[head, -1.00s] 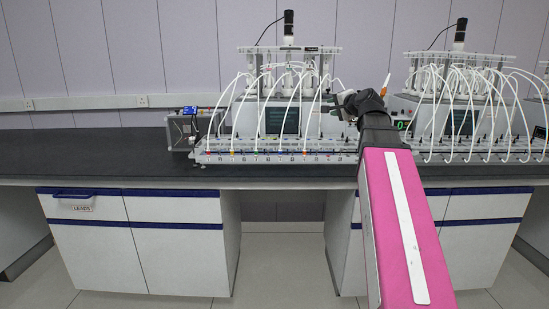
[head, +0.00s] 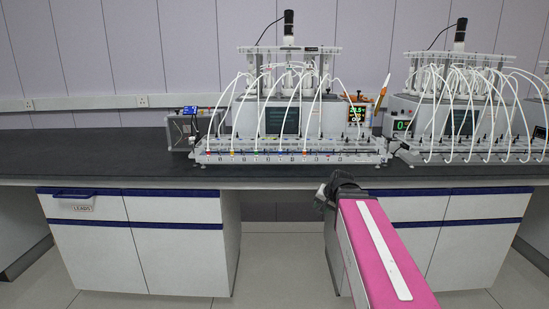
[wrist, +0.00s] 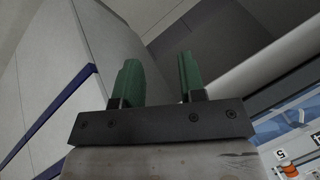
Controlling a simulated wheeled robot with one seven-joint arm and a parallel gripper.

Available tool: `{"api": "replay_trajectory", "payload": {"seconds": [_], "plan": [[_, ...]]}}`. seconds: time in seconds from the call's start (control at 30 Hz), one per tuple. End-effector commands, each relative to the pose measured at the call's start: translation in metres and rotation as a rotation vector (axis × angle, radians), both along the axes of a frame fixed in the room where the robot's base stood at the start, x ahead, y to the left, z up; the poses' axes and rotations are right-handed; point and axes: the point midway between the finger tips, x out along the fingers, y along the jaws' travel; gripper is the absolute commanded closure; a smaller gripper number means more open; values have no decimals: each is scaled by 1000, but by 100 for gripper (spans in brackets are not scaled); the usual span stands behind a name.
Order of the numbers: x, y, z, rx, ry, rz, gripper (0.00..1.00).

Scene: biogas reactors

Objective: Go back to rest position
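My gripper shows in the wrist view (wrist: 158,82) with its two green fingers apart and nothing between them. In the head view the black end of my pink arm (head: 328,192) is in front of the bench's front edge, at the height of the cabinet drawers. The fingers themselves are hard to make out there. The gripper is apart from the reactor rig (head: 290,148), which stands on the bench behind it.
The dark benchtop (head: 80,150) is clear on the left. A second reactor rig (head: 455,110) with many white tubes stands at the right. White cabinets (head: 180,255) with blue trim are below the bench. A small grey box (head: 181,130) sits left of the first rig.

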Motion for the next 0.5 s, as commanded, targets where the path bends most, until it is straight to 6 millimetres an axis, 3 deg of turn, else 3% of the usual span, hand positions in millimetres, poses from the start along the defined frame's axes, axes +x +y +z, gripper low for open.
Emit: {"api": "replay_trajectory", "payload": {"seconds": [0.1, 0.5], "plan": [[-21, 2, -41, -67, 77, 57, 63], [-99, 1, -154, -274, 327, 267, 63]]}}
